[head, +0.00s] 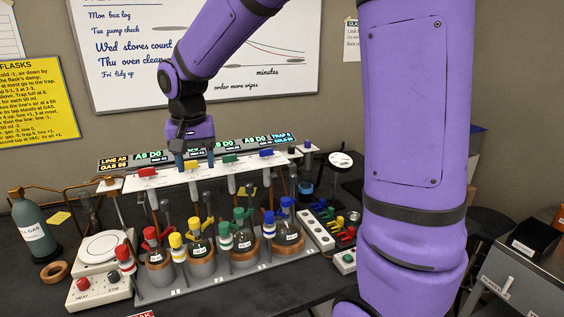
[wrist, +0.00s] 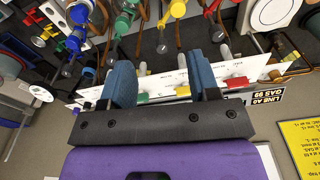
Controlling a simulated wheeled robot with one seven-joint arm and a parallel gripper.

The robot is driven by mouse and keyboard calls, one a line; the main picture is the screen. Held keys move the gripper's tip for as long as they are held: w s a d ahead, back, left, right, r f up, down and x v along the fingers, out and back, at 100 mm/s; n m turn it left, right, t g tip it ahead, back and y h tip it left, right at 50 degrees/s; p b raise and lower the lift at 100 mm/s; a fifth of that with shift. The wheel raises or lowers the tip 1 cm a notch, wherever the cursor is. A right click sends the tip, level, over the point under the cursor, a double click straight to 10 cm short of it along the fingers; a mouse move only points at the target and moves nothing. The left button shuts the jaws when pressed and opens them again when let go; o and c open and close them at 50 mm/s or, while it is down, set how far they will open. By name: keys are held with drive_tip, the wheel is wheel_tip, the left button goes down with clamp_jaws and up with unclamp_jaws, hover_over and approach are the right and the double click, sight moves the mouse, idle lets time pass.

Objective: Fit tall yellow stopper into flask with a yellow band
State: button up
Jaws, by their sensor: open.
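A yellow stopper (head: 195,228) sits at the neck of a glass flask (head: 199,247) in the second place from the left. A yellow-and-white capped piece (head: 177,247) stands just left of it; I cannot tell which yellow piece is the tall stopper. A yellow band is not clear on the glass. In the wrist view a yellow part (wrist: 177,8) shows at the top edge. My gripper (head: 185,162) is open and empty, its blue pads pointing down above the white rail, behind and above the flasks. The wrist view shows both pads (wrist: 163,80) apart with nothing between them.
The white rail (head: 205,172) carries coloured valve handles behind the flasks. Red (head: 151,234), green (head: 239,214) and blue (head: 286,202) stoppered flasks stand in the same row. A hotplate (head: 101,247) is at left, a power strip (head: 317,230) at right.

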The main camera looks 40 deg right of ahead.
drive_tip(key=s+d+r+n+t, duration=0.1)
drive_tip(key=s+d+r, duration=0.1)
drive_tip(key=s, duration=0.6)
drive_tip(key=s+d+r+n+t, duration=0.1)
drive_tip(key=s+r+n+t, duration=0.1)
drive_tip(key=s, duration=0.6)
drive_tip(key=s+d+r+n+t, duration=0.1)
drive_tip(key=s+d+r, duration=0.1)
drive_tip(key=s, duration=0.6)
drive_tip(key=shift+s+d+r+n+t, duration=0.3)
drive_tip(key=shift+s+n, duration=0.05)
drive_tip(key=shift+n, duration=0.05)
